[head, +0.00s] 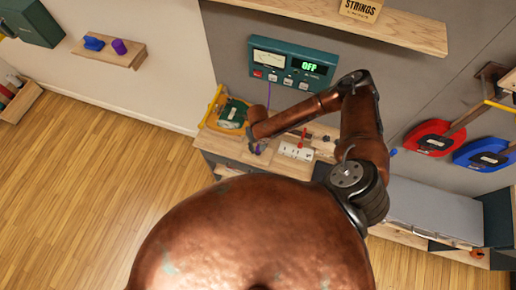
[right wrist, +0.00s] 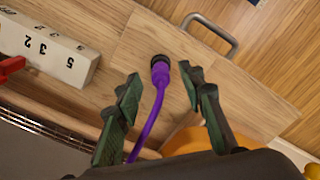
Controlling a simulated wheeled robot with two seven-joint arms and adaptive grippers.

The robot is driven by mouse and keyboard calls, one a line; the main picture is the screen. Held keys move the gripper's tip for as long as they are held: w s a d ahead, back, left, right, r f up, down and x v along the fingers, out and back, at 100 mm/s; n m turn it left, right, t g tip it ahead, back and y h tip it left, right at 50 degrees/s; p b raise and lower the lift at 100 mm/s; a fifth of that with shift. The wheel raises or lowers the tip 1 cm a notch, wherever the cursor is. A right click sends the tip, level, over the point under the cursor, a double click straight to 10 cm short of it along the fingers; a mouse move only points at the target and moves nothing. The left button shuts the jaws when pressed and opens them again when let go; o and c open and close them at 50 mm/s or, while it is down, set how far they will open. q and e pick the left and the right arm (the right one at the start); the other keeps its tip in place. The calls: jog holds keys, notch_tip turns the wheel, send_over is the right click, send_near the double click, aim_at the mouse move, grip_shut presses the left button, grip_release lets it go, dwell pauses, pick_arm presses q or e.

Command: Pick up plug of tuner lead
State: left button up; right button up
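The purple lead (right wrist: 150,122) ends in a black plug (right wrist: 160,68), which lies over the wooden bench top in the right wrist view. My right gripper (right wrist: 158,77) is open, with one dark green finger on each side of the plug and purple lead, and gaps show on both sides. In the head view a small patch of purple (head: 260,147) shows beside my right gripper (head: 254,141); the plug itself is too small to make out there. A teal wall unit (head: 292,65) has a meter and a display reading OFF. My left gripper is not in view.
A white numbered block (right wrist: 50,48) with a red part (right wrist: 10,66) sits at the left in the right wrist view. A metal handle (right wrist: 213,30) is at the bench's edge. A yellow-framed teal item (head: 232,113) stands on the bench. A wooden shelf (head: 400,28) is above.

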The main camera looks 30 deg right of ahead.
jog(key=shift+f, duration=1.1)
grip_shut()
